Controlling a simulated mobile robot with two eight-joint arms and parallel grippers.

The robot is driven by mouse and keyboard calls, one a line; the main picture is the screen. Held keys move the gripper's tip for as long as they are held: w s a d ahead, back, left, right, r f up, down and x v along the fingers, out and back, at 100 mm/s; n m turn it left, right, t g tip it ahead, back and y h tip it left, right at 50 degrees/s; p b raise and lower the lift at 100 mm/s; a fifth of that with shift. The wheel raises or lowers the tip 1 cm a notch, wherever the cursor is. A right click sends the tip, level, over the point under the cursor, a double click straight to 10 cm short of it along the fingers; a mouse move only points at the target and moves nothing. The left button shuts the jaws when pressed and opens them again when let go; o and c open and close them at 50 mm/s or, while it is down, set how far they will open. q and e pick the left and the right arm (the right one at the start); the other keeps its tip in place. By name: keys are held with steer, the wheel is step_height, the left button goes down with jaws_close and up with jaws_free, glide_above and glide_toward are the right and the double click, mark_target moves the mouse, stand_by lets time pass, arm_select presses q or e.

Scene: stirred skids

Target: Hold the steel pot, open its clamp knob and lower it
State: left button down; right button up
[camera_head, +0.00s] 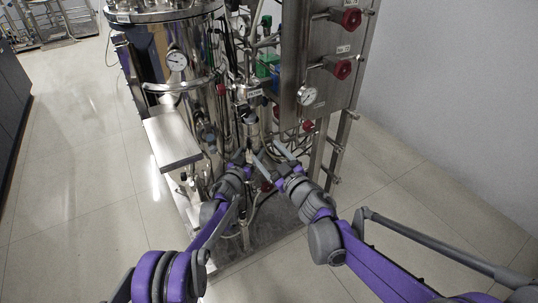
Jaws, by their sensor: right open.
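A small upright steel cylinder (251,128), which looks like the steel pot, hangs among the pipes in the middle of the skid. Its clamp knob cannot be made out clearly. My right gripper (264,149) is open, its two grey fingers spread just below and right of the cylinder. I cannot tell whether a finger touches it. My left gripper (241,160) is just under the cylinder, to the left of the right gripper. Its fingers are small and partly hidden, so its hold is unclear.
A large steel vessel (178,88) with a gauge stands at the left, a flat steel box (172,141) in front of it. A steel panel (322,62) with red knobs (342,69) stands at the right. The skid base (262,238) lies below; tiled floor is clear at left.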

arm_select(q)
steer(key=s, duration=0.6)
steer(key=shift+s, duration=0.4)
steer(key=shift+r, duration=0.1)
stand_by(0.3)
